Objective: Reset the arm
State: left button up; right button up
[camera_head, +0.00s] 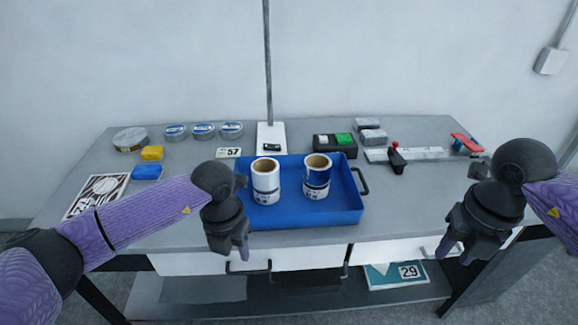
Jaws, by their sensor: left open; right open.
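My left gripper (228,246) hangs at the front edge of the table, left of the blue tray (345,207), pointing down, open and empty. My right gripper (456,252) is at the right, beyond the front edge of the table, pointing down, open and empty. Neither gripper touches a roll. My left arm covers part of the table's left side.
The grey table (400,190) holds several round tins (203,130) at the back left, yellow (152,153) and blue (147,172) blocks, and a black box (335,146). A thin pole (267,70) rises behind the tray. A shelf (300,302) lies below.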

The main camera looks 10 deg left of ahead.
notch_tip(320, 180, up, 3)
jog(key=shift+d+r, duration=0.1)
jog(key=shift+w, duration=0.1)
